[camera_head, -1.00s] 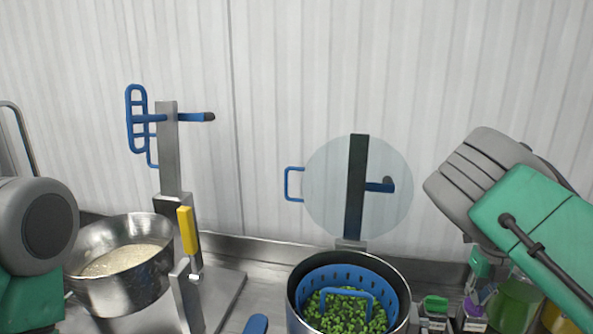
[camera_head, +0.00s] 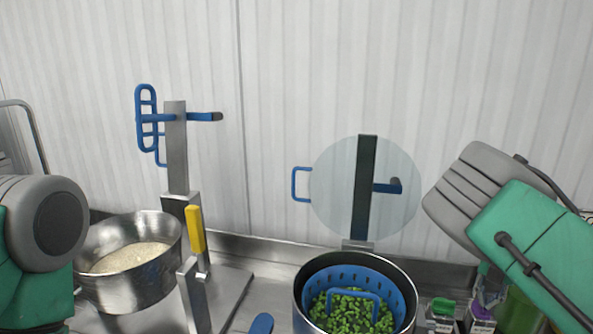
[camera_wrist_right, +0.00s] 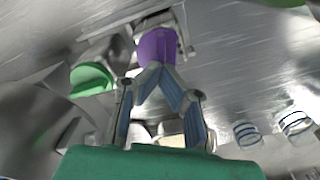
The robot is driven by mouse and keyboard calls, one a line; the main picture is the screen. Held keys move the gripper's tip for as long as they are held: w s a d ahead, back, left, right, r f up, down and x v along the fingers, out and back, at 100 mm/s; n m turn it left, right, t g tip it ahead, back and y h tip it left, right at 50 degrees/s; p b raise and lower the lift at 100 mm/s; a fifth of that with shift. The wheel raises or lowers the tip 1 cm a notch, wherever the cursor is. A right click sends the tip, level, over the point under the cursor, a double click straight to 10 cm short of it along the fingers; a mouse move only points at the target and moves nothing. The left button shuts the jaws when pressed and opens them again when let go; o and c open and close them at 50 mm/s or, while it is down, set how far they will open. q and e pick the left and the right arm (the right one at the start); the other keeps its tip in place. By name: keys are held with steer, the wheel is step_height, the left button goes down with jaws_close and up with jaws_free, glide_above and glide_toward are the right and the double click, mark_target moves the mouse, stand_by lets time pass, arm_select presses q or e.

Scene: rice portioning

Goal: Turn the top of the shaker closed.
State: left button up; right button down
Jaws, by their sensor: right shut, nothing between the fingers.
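Two small shakers stand at the lower right in the head view, one with a green top (camera_head: 443,307) and one with a purple top (camera_head: 482,309). In the right wrist view the purple top (camera_wrist_right: 155,45) is right at my fingertips, and the green top (camera_wrist_right: 92,78) is to the left. My right gripper (camera_wrist_right: 160,72) is shut with nothing between its fingers. I cannot tell whether the fingertips touch the purple top. In the head view my right arm hides most of its gripper. My left arm shows at the left edge, but its gripper is out of view.
A pot with a blue basket (camera_head: 312,275) of green vegetables stands left of the shakers. A steel bowl (camera_head: 150,291) of rice sits at the left by a stand with a yellow handle (camera_head: 195,229). A round translucent disc (camera_head: 335,190) stands behind the pot.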

steer(key=m, duration=0.7)
steer(key=shift+m, duration=0.9)
steer(key=m, duration=0.4)
steer(key=shift+m, duration=0.4)
